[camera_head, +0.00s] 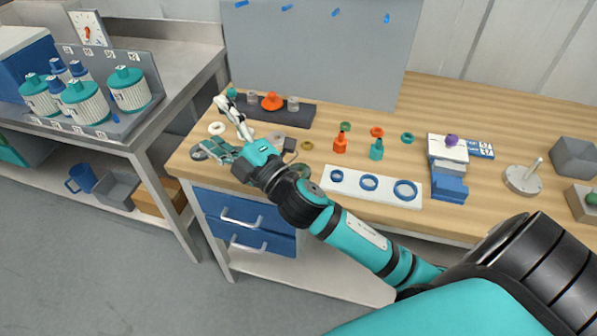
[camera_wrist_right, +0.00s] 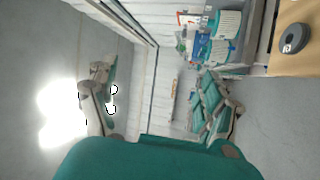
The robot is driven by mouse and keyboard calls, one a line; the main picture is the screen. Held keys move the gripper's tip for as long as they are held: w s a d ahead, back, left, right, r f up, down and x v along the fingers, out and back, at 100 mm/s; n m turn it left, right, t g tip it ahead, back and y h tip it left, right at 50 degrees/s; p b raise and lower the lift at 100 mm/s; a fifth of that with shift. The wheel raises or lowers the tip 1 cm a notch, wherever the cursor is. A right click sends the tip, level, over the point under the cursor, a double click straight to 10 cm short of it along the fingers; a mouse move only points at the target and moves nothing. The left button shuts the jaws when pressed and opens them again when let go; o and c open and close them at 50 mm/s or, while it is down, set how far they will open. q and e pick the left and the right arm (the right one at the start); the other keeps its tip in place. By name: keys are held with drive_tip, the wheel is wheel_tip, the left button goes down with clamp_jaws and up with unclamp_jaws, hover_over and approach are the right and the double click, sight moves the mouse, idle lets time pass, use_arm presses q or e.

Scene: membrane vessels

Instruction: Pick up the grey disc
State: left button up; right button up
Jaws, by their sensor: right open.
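A dark grey disc with a small pale mark (camera_wrist_right: 293,38) lies flat on the wooden tabletop at the upper right of the right wrist view. In the head view it shows at the table's left front corner (camera_head: 198,154), partly covered by a finger of my right gripper. My right gripper (camera_head: 213,124) is open and empty over this left end of the table. In its wrist view its fingers (camera_wrist_right: 155,78) are spread wide, with the disc outside them to the right. Whether a finger touches the disc cannot be told. My left gripper is not in view.
A white plate with blue rings (camera_head: 332,189) lies at the front edge. Teal-lidded vessels (camera_head: 86,105) stand on the left bench.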

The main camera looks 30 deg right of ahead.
drive_tip(key=a+r+n+g+y, duration=0.4)
drive_tip(key=a+r+n+y, duration=0.25)
drive_tip(key=n+y, duration=0.6)
drive_tip(key=n+g+h+p, duration=0.3)
drive_tip(key=n+g+h, duration=1.3)
drive_tip(key=n, duration=0.6)
hover_over(300, 166)
drive_tip(key=f, duration=2.1)
drive_tip(key=shift+s+a, duration=0.1)
drive_tip(key=shift+s, duration=0.25)
drive_tip(key=f, duration=0.1)
drive_tip(key=f+p, duration=0.1)
drive_tip(key=f, duration=0.2)
drive_tip(key=shift+s+a+p, duration=0.25)
drive_tip(key=shift+s+p, duration=0.1)
drive_tip(key=shift+w+f, duration=0.1)
drive_tip(key=shift+f, duration=0.5)
drive_tip(key=c, duration=1.3)
